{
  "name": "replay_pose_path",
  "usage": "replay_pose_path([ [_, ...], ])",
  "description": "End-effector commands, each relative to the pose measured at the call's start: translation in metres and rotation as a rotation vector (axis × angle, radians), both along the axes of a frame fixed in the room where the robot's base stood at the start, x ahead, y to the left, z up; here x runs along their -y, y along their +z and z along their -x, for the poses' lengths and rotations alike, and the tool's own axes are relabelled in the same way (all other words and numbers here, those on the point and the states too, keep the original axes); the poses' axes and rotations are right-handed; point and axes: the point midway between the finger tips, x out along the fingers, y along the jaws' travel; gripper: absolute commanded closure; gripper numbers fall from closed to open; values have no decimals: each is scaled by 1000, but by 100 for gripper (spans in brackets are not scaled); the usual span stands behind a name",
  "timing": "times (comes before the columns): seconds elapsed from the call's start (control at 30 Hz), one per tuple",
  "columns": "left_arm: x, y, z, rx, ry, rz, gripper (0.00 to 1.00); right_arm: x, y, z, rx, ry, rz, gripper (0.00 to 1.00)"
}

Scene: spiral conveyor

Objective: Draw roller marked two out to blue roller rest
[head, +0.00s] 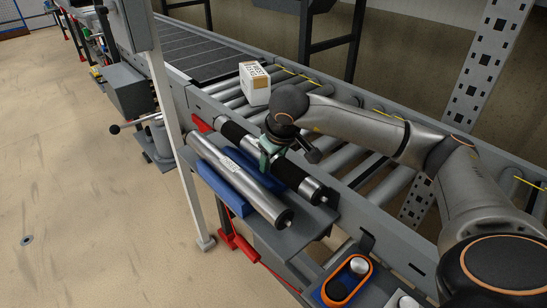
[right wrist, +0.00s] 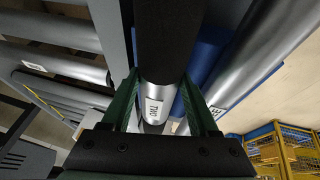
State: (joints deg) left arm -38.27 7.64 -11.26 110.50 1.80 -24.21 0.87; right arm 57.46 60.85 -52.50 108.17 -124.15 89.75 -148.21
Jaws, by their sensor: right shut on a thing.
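The roller marked two (head: 290,174) has black sleeves and bare metal at its end and middle. Its label reads TWO in the right wrist view (right wrist: 155,108). My right gripper (head: 268,150) has green fingers and is shut around its middle. The roller lies along the conveyor's near side frame; I cannot tell whether it touches anything beneath. The blue roller rest (head: 232,198) is on the grey side shelf, just left of the held roller. A plain silver roller (head: 243,180) with a white label lies along the rest and hides part of it. My left gripper is not in view.
A white and brown carton (head: 254,85) stands on the conveyor rollers behind my gripper. A pale upright post (head: 177,125) stands left of the shelf. An orange-rimmed holder (head: 346,281) is at the bottom right. The floor at left is mostly clear.

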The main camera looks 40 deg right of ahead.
Motion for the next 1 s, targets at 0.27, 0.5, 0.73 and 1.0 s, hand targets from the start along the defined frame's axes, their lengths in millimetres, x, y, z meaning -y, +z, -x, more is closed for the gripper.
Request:
replay_pose_path([
  [0.27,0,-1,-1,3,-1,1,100,0,-2,-1,4,-1,0,28],
  [0.5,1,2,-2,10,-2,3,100,0,-3,0,2,-1,-1,4],
  [0.73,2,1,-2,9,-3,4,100,-1,-6,1,-6,1,-1,4],
  [1.0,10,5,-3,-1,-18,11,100,-4,17,10,-2,3,0,4],
])
